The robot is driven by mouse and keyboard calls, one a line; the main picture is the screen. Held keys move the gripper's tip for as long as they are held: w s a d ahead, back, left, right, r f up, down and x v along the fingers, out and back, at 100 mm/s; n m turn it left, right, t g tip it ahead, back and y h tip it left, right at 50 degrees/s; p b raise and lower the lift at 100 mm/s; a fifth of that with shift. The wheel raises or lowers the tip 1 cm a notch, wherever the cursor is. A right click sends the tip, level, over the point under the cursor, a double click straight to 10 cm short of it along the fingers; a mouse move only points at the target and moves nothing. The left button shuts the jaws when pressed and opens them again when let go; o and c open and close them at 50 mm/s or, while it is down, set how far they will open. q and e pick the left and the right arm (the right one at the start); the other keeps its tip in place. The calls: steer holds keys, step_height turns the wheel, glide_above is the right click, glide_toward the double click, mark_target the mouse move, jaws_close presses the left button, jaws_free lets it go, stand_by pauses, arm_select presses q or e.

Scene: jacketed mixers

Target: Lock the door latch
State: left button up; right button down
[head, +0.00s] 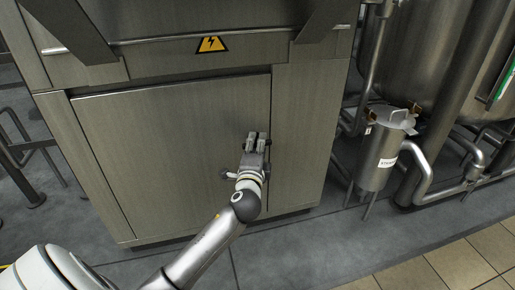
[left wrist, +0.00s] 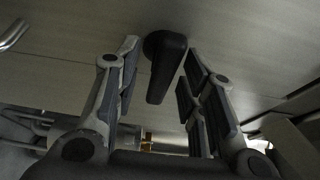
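The cabinet door (head: 170,150) is a flat grey metal panel and looks flush in its frame in the head view. The door latch (left wrist: 165,62) is a dark handle on a round base in the left wrist view. My left gripper (head: 257,138) is at the right side of the door. In the left wrist view my left gripper (left wrist: 158,80) is open, with one finger on each side of the latch and gaps visible between. In the head view the latch is hidden behind my gripper. My right gripper is not in view.
The cabinet's right frame post (head: 300,130) stands just right of the door edge. A small steel vessel (head: 378,160) and pipes stand to the right. A yellow warning sign (head: 211,45) is above the door. The grey floor (head: 300,255) in front is clear.

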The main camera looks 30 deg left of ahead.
arm_select(q)
steer(key=shift+w+a, duration=0.2)
steer(key=shift+w, duration=0.15)
steer(key=shift+c, duration=0.3)
jaws_close()
